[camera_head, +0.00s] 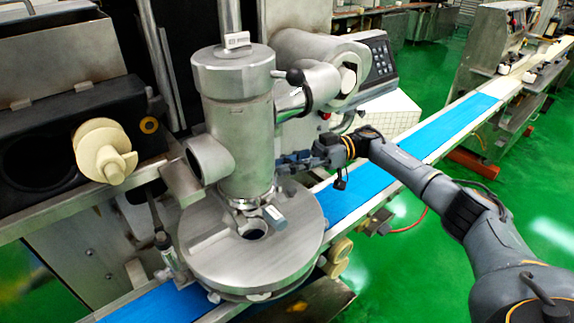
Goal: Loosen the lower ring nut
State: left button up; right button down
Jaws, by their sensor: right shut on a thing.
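The upright steel cylinder (238,130) of the machine stands on a round steel disc (205,255). A metal collar ring (240,201) shows at the cylinder's foot, with a small grey block (275,217) beside it. I cannot tell for sure which part is the lower ring nut. My right gripper (284,163) reaches in from the right, level with the cylinder's lower half, its fingertips at the cylinder's right side. It is shut on a small part there, mostly hidden by the fingers. My left gripper is not in view.
An upper side fitting (314,85) with a black-knobbed lever (295,76) sits above my right gripper. A blue conveyor belt (430,143) runs diagonally under the arm. A cream knob (103,150) juts out at left. A keypad panel (379,60) is behind.

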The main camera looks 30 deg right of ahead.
jog(key=c, duration=1.2)
grip_release()
jog(key=shift+d+r, duration=0.1)
jog(key=shift+d, duration=0.1)
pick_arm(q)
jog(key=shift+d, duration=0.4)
pick_arm(e)
jog(key=shift+o, duration=0.3)
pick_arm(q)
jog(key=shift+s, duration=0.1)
pick_arm(e)
jog(key=shift+d, duration=0.25)
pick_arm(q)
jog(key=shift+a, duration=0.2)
pick_arm(e)
jog(key=d, duration=1.1)
jog(key=shift+s+d, duration=0.15)
jog(key=shift+d, duration=0.1)
